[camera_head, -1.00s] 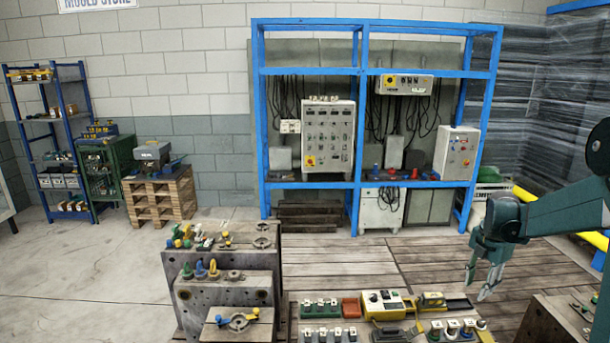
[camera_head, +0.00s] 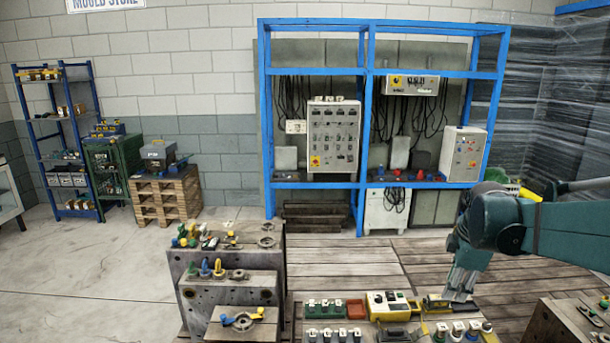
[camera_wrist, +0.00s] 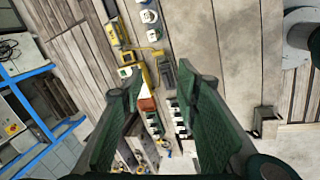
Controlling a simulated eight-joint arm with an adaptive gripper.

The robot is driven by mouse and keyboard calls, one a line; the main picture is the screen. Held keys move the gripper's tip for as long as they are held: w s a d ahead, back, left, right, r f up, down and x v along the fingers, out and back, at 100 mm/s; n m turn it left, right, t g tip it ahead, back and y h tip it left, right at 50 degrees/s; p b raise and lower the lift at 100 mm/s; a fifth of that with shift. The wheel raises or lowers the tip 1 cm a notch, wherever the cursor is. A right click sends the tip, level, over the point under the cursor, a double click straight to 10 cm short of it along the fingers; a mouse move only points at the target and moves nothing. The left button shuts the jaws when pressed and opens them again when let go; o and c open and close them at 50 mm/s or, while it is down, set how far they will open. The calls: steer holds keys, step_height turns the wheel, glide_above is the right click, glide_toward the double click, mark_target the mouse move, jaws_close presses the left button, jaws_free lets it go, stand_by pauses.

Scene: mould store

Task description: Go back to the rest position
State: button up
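My gripper (camera_head: 461,287) hangs at the right in the head view, pointing down beside the right end of the bench with the small electrical parts. In the wrist view, the two green fingers of my gripper (camera_wrist: 163,85) stand apart, with nothing held between them. The bench parts show beyond and between the fingers. A yellow-and-grey control box (camera_head: 387,305) and a red block (camera_head: 355,309) lie to the left of my gripper. Several switch-like pieces (camera_head: 465,330) sit just below it in the picture. I cannot tell exactly how high the fingertips are above the bench.
Stacked mould blocks (camera_head: 228,290) with small coloured parts stand left of the bench. Another block (camera_head: 565,325) is at the lower right. A blue rack (camera_head: 364,130) with control cabinets stands behind. A wooden pallet stack (camera_head: 166,197) is back left. The floor at left is clear.

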steer(key=s+a+f+m+t, duration=0.1)
steer(key=s+a+m+t, duration=0.3)
steer(key=s+a+m, duration=1)
steer(key=shift+s+a+y, duration=0.4)
steer(key=shift+s+a, duration=1.85)
steer(key=shift+s, duration=1.9)
